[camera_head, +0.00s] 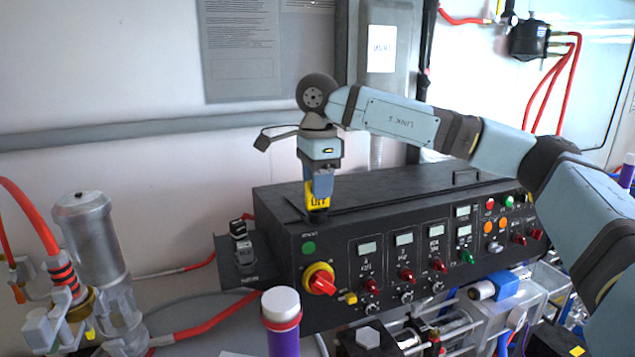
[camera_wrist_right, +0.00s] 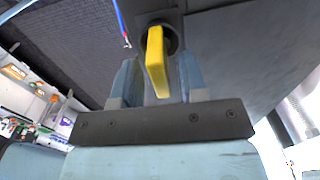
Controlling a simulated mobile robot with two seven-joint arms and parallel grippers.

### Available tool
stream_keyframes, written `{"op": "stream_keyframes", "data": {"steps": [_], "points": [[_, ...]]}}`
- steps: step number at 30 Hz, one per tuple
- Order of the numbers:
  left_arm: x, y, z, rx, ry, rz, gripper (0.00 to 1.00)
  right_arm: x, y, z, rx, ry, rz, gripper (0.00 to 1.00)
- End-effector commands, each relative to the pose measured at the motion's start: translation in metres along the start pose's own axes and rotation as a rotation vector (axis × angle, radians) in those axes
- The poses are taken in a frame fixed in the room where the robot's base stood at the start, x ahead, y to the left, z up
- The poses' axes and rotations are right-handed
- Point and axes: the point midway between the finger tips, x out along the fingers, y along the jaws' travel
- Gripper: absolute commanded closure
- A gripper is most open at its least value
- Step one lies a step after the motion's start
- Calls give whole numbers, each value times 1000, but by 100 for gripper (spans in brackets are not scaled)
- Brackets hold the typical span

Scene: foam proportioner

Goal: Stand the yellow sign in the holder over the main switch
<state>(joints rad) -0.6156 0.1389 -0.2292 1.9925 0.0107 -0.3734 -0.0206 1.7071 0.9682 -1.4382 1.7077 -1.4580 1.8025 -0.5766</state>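The yellow sign (camera_head: 318,203), lettered OFF, is upright at the front top edge of the black control box, above the red and yellow main switch (camera_head: 320,281). In the right wrist view the sign (camera_wrist_right: 157,66) is edge-on, its far end at a dark round holder (camera_wrist_right: 163,36). How deep it sits cannot be told. My right gripper (camera_head: 320,182) points down over the sign, one finger partly covering it. In the wrist view my right gripper (camera_wrist_right: 161,82) is open, with a finger on each side of the sign and gaps between. My left gripper is not in view.
The black control box (camera_head: 400,195) carries several knobs and displays. A small black side shelf (camera_head: 240,265) holds padlock-like items. A purple bottle with a white cap (camera_head: 281,318) stands in front, and a metal cylinder (camera_head: 95,250) stands left.

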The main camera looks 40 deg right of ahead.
Motion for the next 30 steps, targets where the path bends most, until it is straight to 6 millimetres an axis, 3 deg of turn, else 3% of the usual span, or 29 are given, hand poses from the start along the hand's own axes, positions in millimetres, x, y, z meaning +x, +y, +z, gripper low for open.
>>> {"op": "stream_keyframes", "data": {"steps": [8, 11, 24, 30], "points": [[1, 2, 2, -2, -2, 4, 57, -6, 0, 1, 0, -1, -2, 60], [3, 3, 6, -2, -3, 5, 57, -18, 0, 1, -1, -2, -4, 60], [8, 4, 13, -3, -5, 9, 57, -109, 0, 0, 0, -1, -4, 60], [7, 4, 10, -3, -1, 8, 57, -120, 0, 0, -1, 0, -1, 60]]}}
